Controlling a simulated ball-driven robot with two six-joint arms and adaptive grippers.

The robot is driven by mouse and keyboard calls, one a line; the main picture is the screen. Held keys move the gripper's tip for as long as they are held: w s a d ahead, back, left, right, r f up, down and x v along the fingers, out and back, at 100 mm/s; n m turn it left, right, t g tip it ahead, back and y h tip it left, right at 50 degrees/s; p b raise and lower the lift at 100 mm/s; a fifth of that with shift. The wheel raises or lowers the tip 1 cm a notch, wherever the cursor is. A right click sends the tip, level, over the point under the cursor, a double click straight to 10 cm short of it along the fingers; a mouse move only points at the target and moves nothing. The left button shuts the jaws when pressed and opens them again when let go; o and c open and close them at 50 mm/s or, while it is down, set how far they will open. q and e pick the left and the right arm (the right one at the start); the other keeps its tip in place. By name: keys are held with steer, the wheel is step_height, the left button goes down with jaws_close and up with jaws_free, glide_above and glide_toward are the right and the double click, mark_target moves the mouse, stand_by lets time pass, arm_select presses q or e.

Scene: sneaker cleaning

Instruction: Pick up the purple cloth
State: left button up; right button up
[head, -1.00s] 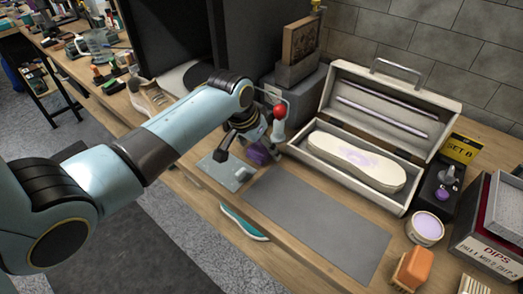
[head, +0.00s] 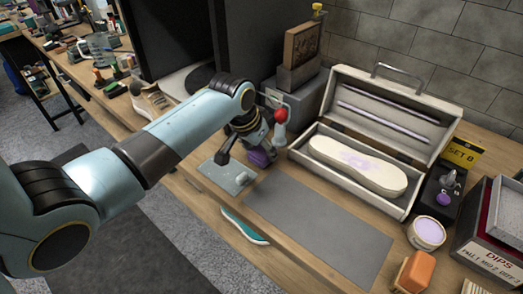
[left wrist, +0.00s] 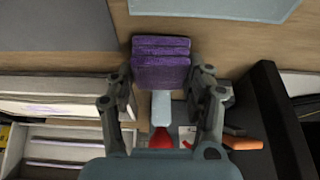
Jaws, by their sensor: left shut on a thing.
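The purple cloth (left wrist: 161,66) is a folded stack between the two fingers of my left gripper in the left wrist view. My left gripper (head: 247,149) is shut on it, and the cloth (head: 260,158) shows just below the fingers in the head view. The cloth is beside a grey-blue mat (head: 226,173) on the wooden table. I cannot tell whether it touches the table. My right gripper is not in view.
A red-topped spray bottle (head: 280,125) stands close behind the gripper. An open case (head: 335,185) with a pale sole shape (head: 357,165) is at the right. A large grey mat (head: 318,228) lies clear in front. An orange brush (head: 416,268) sits front right.

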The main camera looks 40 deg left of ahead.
mark_target(262, 151)
arm_select(q)
steer(key=shift+r, duration=0.5)
step_height(262, 151, up, 3)
steer(key=w+d+r+b, duration=0.1)
steer(key=w+d+r, duration=0.2)
steer(key=d+r, duration=0.3)
steer(key=shift+w+d+r, duration=0.15)
steer(key=shift+d+r, duration=0.15)
steer(key=shift+d, duration=2.3)
